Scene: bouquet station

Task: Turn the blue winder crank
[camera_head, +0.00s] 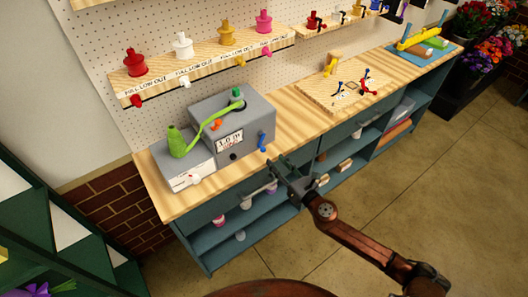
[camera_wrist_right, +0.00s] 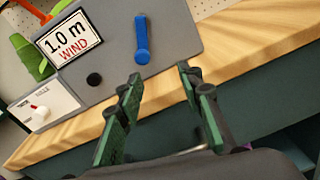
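The winder is a grey box (camera_head: 225,112) on the wooden bench at the left, with a sign reading 1.0 m WIND. Its blue crank (camera_head: 262,141) sits on the front face near the right side. In the right wrist view the blue crank (camera_wrist_right: 142,40) points roughly up and down, ahead of the fingers and apart from them. My right gripper (camera_head: 282,170) is in front of the bench edge, a little below and right of the crank. In the wrist view its two green-padded fingers (camera_wrist_right: 160,85) are spread with nothing between them. My left gripper is not in view.
The bench's front edge (camera_wrist_right: 70,140) runs between my right gripper and the winder. A lower white-fronted box (camera_head: 185,165) with a white knob stands left of the winder. Drawers and shelves with cups lie below the bench.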

